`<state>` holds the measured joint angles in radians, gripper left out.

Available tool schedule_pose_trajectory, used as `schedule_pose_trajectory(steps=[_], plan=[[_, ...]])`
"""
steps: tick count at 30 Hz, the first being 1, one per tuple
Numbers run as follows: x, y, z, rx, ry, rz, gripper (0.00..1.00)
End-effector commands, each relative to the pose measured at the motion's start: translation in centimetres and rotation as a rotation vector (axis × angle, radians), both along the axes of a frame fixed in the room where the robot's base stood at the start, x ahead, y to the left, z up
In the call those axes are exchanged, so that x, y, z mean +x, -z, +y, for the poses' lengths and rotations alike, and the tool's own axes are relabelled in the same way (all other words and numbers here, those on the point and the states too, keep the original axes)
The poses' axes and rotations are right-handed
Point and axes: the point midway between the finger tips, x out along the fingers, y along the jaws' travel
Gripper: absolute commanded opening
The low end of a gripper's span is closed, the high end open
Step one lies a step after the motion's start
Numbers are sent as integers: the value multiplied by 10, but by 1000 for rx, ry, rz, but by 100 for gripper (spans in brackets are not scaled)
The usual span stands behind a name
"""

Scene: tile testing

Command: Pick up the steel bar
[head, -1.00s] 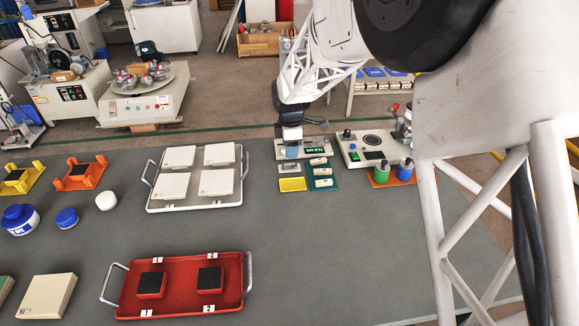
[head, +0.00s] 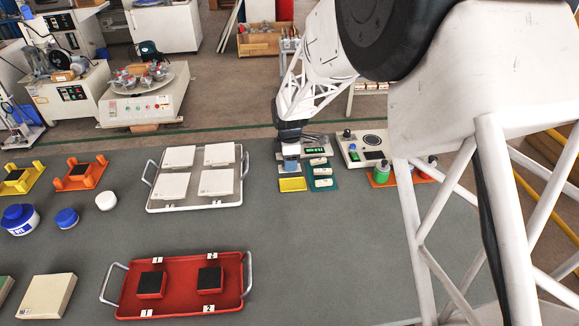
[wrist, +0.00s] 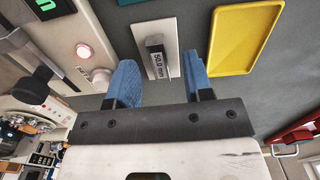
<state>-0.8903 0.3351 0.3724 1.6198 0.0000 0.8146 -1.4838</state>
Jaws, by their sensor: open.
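The steel bar (wrist: 155,57) is a small grey block marked "50.0 mm", lying on a pale rectangular plate (wrist: 165,25) in the wrist view. My gripper (wrist: 160,62) has two blue fingers spread apart, one on each side of the bar as seen from the wrist, with nothing held. I cannot tell how high the fingertips are above the plate. In the head view, my gripper (head: 291,155) is over the small plates beside the instrument, and I cannot make out the bar there.
A yellow tray (wrist: 243,38) lies close right of the plate in the wrist view. An instrument with a lit button (wrist: 84,50) is at left. In the head view, a green holder (head: 321,175) with white pieces is right of my gripper. A tile tray (head: 194,207) stands left.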

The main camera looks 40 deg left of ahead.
Motion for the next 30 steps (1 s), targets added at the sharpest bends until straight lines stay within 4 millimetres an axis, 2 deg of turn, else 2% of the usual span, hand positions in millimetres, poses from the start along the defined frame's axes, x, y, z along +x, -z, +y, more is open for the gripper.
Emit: schedule_pose_trajectory(steps=[4,20,30], plan=[[0,8,0,0,0,0,47],[0,8,0,0,0,0,47],[0,8,0,0,0,0,0]])
